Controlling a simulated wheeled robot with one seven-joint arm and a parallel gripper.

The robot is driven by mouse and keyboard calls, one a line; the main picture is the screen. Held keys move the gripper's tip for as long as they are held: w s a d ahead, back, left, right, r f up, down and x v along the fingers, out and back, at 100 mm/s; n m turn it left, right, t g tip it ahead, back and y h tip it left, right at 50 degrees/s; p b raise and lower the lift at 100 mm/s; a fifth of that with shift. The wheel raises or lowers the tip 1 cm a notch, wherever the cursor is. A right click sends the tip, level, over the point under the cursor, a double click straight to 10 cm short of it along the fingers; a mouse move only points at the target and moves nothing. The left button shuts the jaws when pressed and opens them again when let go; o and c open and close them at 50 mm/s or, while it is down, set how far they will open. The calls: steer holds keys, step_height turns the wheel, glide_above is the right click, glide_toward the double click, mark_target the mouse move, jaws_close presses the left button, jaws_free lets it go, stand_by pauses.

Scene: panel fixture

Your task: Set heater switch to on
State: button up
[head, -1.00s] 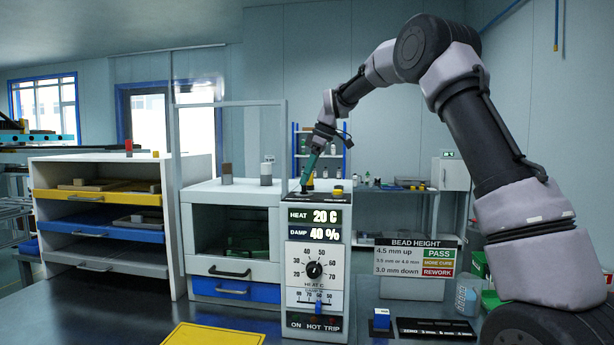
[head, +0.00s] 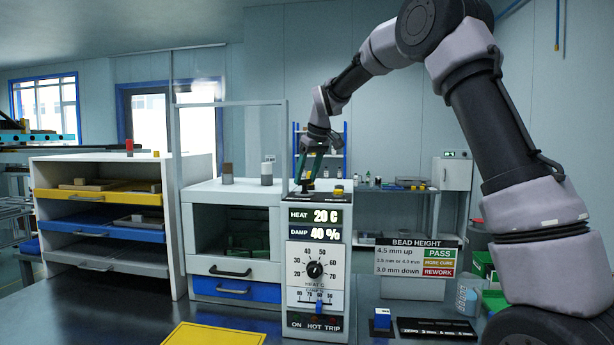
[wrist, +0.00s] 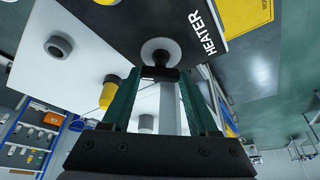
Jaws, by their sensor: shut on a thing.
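The heater switch is a dark lever on a round grey base (wrist: 160,51), next to the HEATER label (wrist: 203,33) in the wrist view. In the head view it shows small and dark (head: 306,188) on top of the heater control unit (head: 291,270). My gripper (wrist: 160,76) has its two green fingers on either side of the lever's black end and is shut on it. In the head view my gripper (head: 307,181) reaches down to the unit's top from behind. The unit's display (head: 315,216) reads HEAT 20 C, DAMP 40 %. The ON lamp looks dark.
A yellow button (head: 338,188) sits right of the switch, and a yellow knob (wrist: 109,94) shows beside my fingers in the wrist view. A clear upright panel (head: 228,140) and two small cylinders stand left. A BEAD HEIGHT sign (head: 416,257) stands right.

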steer(key=m, duration=0.1)
steer(key=m+h, duration=0.1)
steer(key=m, duration=0.2)
steer(key=shift+s+a+m+t+h, duration=0.15)
steer(key=shift+a+m+t+h, duration=0.15)
steer(key=shift+t, duration=0.1)
steer(key=shift+a+m+h, duration=0.1)
steer(key=shift+m+h, duration=0.9)
steer(key=shift+m, duration=1.6)
steer(key=o, duration=1.4)
steer(key=v, duration=1)
steer(key=shift+s+r, duration=0.15)
steer(key=shift+r, duration=0.25)
